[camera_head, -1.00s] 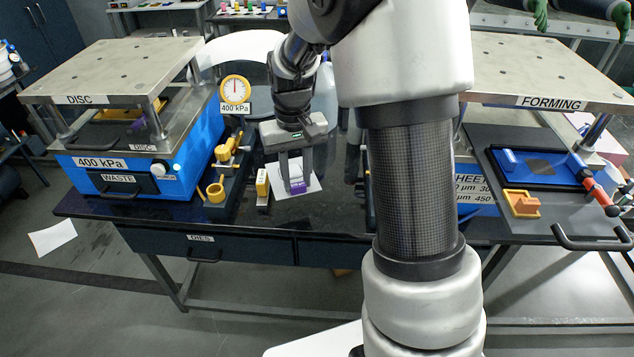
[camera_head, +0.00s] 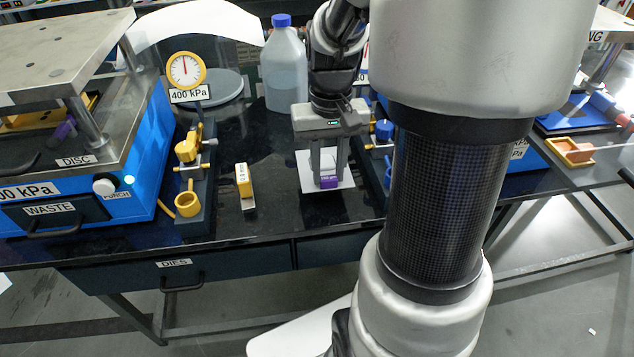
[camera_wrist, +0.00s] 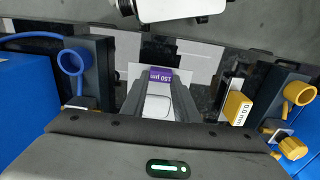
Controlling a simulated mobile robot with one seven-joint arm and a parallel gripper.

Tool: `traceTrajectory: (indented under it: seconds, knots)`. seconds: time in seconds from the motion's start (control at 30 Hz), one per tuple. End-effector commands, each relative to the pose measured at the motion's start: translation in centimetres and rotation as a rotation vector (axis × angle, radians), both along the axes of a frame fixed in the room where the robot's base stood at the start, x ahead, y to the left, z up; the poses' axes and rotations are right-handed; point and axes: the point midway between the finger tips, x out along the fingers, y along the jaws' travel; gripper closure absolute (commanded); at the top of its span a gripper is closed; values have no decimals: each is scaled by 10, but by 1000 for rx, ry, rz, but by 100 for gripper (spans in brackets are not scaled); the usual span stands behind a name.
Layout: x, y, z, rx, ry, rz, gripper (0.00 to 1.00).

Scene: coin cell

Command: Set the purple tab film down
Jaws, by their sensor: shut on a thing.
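The purple tab film is a pale sheet with a purple tab (camera_head: 329,182), and the tab also shows in the wrist view (camera_wrist: 161,75), printed "150 µm". My gripper (camera_head: 327,178) points down and is shut on the film at its tab. The white sheet (camera_head: 310,182) spreads around the fingertips over the dark tabletop. In the wrist view the two fingers (camera_wrist: 158,100) reach to the purple tab. I cannot tell whether the sheet touches the tabletop.
A yellow-tabbed block (camera_head: 244,182) stands left of my gripper. A stand with yellow fittings (camera_head: 188,190) is farther left, a blue-fitted stand (camera_head: 384,135) to the right. A blue-capped jug (camera_head: 285,70) is behind. Dark tabletop (camera_head: 275,215) is clear in front.

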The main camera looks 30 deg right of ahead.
Motion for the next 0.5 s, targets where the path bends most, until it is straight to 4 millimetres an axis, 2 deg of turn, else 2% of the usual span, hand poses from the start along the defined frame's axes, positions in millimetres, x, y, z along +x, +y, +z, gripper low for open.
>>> traceTrajectory:
  seconds: [0.03,0.27,0.5]
  knots:
    - [-1,0,-11,1,4,0,94]
    - [0,0,-30,0,0,1,94]
    - [0,0,-61,0,1,1,94]
